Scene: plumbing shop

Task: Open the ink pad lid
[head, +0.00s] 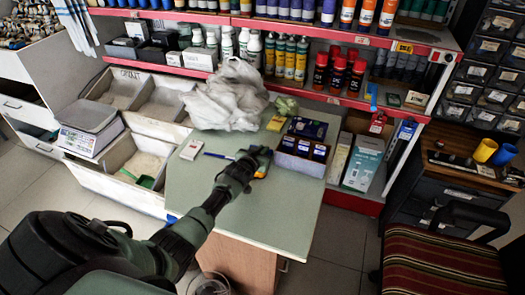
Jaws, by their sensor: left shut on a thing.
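My left arm reaches in from the lower left over the green-grey counter top (195,190). My left gripper (262,154) is low over the counter, left of the lilac tray. It is shut on a small dark thing that looks like the ink pad lid; the jaws hide most of it. A small orange-yellow thing (262,168) shows just below the fingertips. I cannot tell how far the lid is lifted. My right gripper is not in view.
A lilac tray (279,157) with dark blue boxes stands right of the gripper, and a dark blue packet (307,128) lies behind it. A blue pen (217,155), a small white box (191,150) and a crumpled white bag (228,98) lie left and behind. The front counter is clear.

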